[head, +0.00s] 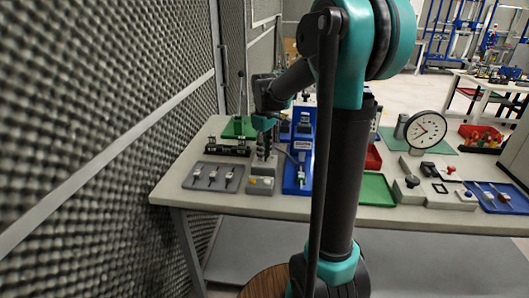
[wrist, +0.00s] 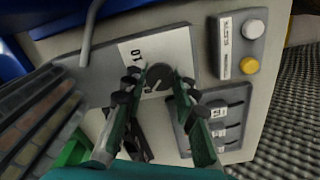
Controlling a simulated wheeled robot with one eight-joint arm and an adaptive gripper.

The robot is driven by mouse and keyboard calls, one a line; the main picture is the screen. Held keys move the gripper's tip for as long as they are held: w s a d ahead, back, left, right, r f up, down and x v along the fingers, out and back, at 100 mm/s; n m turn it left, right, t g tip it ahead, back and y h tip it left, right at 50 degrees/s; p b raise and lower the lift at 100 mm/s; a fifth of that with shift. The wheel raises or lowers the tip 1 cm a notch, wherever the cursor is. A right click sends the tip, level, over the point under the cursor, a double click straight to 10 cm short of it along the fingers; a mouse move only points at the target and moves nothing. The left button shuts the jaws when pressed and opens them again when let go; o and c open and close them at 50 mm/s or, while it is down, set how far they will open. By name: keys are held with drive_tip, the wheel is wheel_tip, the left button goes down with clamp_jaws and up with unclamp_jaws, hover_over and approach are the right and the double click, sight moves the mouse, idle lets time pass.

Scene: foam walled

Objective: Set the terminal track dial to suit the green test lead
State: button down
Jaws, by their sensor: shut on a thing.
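The dial is a dark round knob (wrist: 157,80) on a white plate (wrist: 170,47) in the wrist view. The plate carries a printed mark that looks like "10". My gripper (wrist: 160,72) has its two fingertips closed on the sides of the knob, and they cover part of it. In the head view my gripper (head: 265,148) is low over the table beside the grey button box, and the knob cannot be made out there. A small green piece (head: 301,182) shows on the blue stand (head: 291,190); I cannot tell whether it is the green test lead.
The grey box (wrist: 226,78) has a white button (wrist: 253,29) and a yellow button (wrist: 249,66). A grey tray (head: 202,187) with several labelled pieces lies left of it. A grey cable (wrist: 91,30) passes near the plate. A foam wall (head: 110,110) stands close at left.

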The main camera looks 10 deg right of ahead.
drive_tip(key=shift+m, duration=0.3)
drive_tip(key=m, duration=0.3)
drive_tip(key=shift+m, duration=2.5)
drive_tip(key=c, duration=1.2)
unclamp_jaws()
wheel_tip(320, 180, up, 12)
